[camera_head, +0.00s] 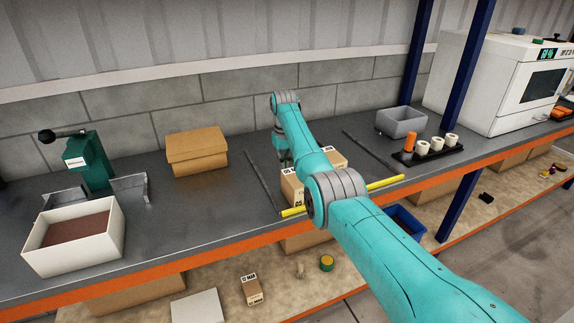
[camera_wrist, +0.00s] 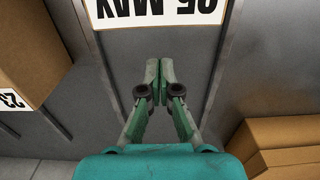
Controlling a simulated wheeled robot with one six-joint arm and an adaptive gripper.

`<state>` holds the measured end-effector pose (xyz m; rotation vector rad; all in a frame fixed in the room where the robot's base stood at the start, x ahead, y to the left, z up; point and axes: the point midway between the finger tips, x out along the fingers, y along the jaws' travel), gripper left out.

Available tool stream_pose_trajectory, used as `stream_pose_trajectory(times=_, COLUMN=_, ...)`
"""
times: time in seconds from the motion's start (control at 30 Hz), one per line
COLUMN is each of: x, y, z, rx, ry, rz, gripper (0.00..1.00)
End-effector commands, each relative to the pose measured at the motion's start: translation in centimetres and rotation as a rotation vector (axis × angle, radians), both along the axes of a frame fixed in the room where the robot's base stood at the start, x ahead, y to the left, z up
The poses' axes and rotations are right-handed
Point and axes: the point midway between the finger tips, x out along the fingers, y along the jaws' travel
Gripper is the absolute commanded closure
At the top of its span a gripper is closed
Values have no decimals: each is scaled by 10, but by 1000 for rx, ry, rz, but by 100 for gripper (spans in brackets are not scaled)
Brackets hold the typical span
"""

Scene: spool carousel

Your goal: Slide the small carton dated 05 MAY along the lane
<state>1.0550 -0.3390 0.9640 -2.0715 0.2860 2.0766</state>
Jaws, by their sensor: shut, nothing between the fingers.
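In the wrist view the 05 MAY carton (camera_wrist: 160,12) shows at the top edge, its white label upside down. It lies between two dark rails on the grey bench. My gripper (camera_wrist: 158,70) is shut and empty, its fingertips pointing at the carton's labelled side, below the label in the picture. In the head view a labelled carton (camera_head: 289,191) with "05" partly readable stands behind the yellow strip (camera_head: 385,184), partly hidden by my arm. My gripper is mostly hidden there.
Another carton (camera_wrist: 25,50), its label showing "23", stands left in the wrist view. A closed brown box (camera_head: 197,152) stands left of the left rail (camera_head: 262,180). Right of the right rail (camera_head: 368,150) are a grey bin (camera_head: 401,121) and a black spool tray (camera_head: 428,155).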

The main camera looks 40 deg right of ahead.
Motion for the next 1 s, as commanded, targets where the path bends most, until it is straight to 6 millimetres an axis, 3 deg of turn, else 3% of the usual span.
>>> stream_pose_trajectory(times=0.6, x=0, y=-1, z=86, rx=0, ry=-1, rz=0, gripper=100)
stream_pose_trajectory(times=1.0, x=0, y=-1, z=97, rx=0, ry=0, rz=0, gripper=100)
